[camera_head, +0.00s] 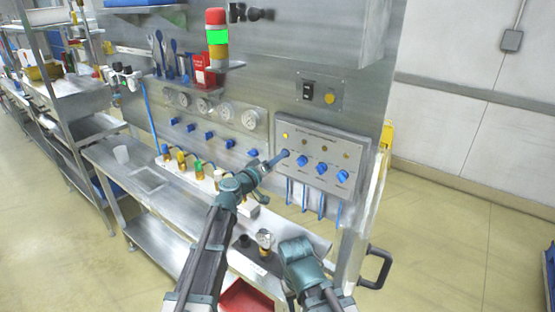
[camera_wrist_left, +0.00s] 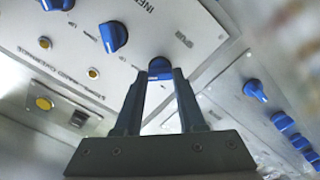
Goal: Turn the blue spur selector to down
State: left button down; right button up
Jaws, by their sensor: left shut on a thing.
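The blue spur selector (camera_wrist_left: 160,68) is a round blue knob on the grey panel, beside a printed label that appears to read SPUR. In the head view it is the leftmost knob of the row and is mostly hidden behind my fingers. My left gripper (camera_head: 281,157) reaches the panel there. In the left wrist view my left gripper (camera_wrist_left: 160,88) has one finger on each side of the knob and is shut on it. The knob's pointer direction is hard to tell. My right arm shows at the bottom, but its gripper cannot be made out.
More blue knobs (camera_head: 322,169) sit to the right on the same panel (camera_head: 330,140). A yellow lamp (camera_head: 285,135) glows above the spur selector. Blue pipes (camera_head: 304,198) hang below the panel. Several coloured valves (camera_head: 199,170) stand on the bench, with a gauge (camera_head: 265,238) nearer.

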pick_arm(q)
jog(key=c, duration=0.5)
grip_release()
jog(key=v, duration=1.3)
jog(key=shift+s+a, duration=0.25)
jog(key=shift+s, duration=0.1)
jog(key=shift+s, duration=0.1)
